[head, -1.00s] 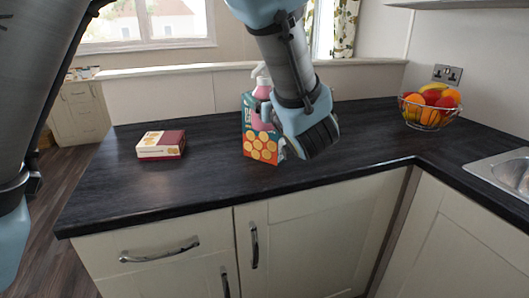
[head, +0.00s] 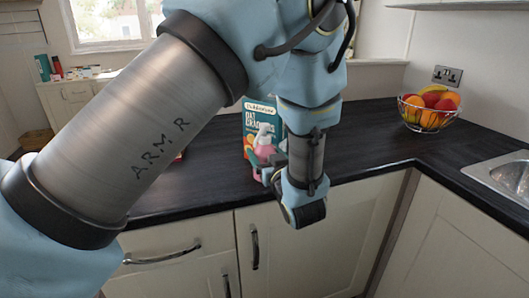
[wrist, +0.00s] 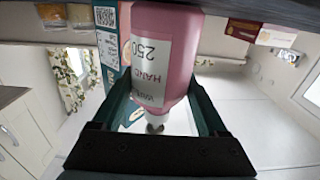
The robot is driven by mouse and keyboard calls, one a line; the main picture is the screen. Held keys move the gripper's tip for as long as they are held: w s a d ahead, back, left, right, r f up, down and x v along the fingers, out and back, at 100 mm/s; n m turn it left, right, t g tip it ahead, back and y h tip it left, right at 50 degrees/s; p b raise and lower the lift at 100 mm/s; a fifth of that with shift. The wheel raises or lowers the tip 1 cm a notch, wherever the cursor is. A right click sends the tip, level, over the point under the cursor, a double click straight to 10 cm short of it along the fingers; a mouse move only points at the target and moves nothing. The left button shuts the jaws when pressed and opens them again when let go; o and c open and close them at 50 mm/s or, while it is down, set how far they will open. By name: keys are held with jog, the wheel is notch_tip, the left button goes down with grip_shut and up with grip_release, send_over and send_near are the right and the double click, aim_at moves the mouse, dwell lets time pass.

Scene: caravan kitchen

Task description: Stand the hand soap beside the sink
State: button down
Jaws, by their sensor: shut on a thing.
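The hand soap is a pink bottle with a white pump (head: 265,136). It stands roughly upright at the counter's front half, before the teal cracker box, and is partly hidden by my gripper. My gripper (head: 267,168) reaches it from the right and is shut on it. In the wrist view the bottle (wrist: 165,55) appears upside down between the two green fingers, label facing the camera. Whether its base touches the counter I cannot tell. The steel sink (head: 503,173) is at the right edge, cut off by the frame.
The teal cracker box (head: 258,112) stands close behind the soap. A wire fruit bowl (head: 428,112) sits at the back right. The dark counter (head: 380,145) is clear between the box and the bowl. My arm covers the left side.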

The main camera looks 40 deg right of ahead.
jog(key=shift+f, duration=0.2)
jog(key=shift+c, duration=1.2)
grip_release()
jog(key=shift+o, duration=0.2)
jog(key=shift+r, duration=0.2)
